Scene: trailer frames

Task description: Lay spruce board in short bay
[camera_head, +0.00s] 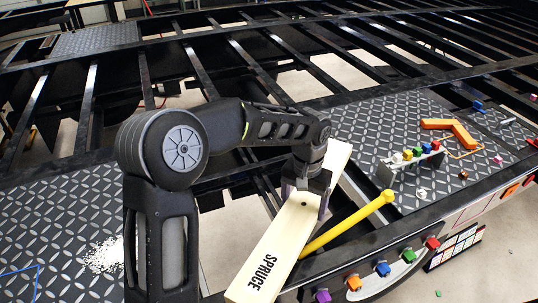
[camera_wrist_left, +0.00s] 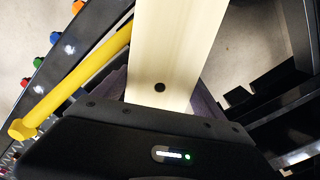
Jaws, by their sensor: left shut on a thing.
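A long pale spruce board (camera_head: 268,256) with SPRUCE printed on it slants from lower centre to upper right in the head view. My left gripper (camera_head: 307,196) is shut on the board near its middle, beside a dark hole. The board also shows in the left wrist view (camera_wrist_left: 178,50), running away from the gripper between its fingers. Black trailer frame rails (camera_head: 235,60) with open bays lie around and below the board. Whether the board touches the rails cannot be told. My right gripper is not in view.
A yellow bar (camera_head: 350,222) lies close beside the board on the right. A diamond-plate deck (camera_head: 400,115) holds an orange angled piece (camera_head: 450,130) and a small rack of coloured blocks (camera_head: 412,160). White granules (camera_head: 103,254) lie on the left deck. Coloured knobs (camera_head: 383,269) line the front edge.

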